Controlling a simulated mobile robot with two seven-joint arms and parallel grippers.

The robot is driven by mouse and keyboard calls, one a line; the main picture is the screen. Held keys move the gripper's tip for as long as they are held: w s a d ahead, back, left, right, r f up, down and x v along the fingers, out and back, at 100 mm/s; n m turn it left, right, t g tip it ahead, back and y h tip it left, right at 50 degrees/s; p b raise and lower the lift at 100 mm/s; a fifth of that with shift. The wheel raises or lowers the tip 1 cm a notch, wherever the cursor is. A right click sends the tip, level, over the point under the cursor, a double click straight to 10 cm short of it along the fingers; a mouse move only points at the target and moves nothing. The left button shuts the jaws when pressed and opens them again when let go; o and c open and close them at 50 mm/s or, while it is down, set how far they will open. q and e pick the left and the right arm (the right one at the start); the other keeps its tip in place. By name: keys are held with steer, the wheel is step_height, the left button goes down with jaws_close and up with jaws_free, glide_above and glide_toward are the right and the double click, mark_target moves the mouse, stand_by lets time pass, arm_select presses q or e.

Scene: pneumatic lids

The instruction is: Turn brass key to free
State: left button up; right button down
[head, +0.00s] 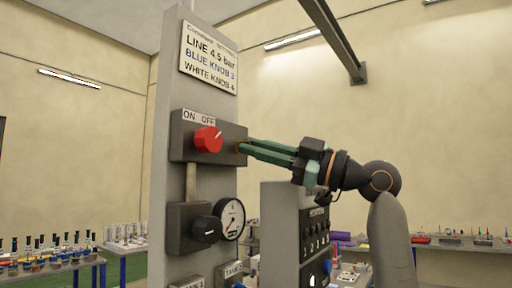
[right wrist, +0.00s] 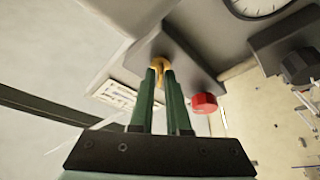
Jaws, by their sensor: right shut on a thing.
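The brass key (right wrist: 159,64) sits in the side of the grey switch box and shows between my right fingertips in the right wrist view. My right gripper (head: 241,147) reaches in from the right in the head view and is shut on the key; it also shows in the right wrist view (right wrist: 160,75). In the head view the fingertips mostly hide the key. The grey switch box (head: 180,150) carries a red knob (head: 208,139) on its front, under an "ON OFF" label (head: 198,117). My left gripper is not in view.
Below the switch box are a black knob (head: 206,229) and a round gauge (head: 231,219). A sign (head: 209,57) tops the panel. A second grey cabinet (head: 282,230) stands to the right, below my right arm. Benches with small items stand behind.

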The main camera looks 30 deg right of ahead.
steer(key=shift+n+g, duration=0.3)
steer(key=shift+n, duration=0.5)
steer(key=shift+y, duration=0.3)
steer(key=c, duration=1)
jaws_free()
steer(key=b+v, duration=0.4)
steer(key=v, duration=0.8)
steer(key=shift+s, duration=0.25)
steer(key=shift+d, duration=0.15)
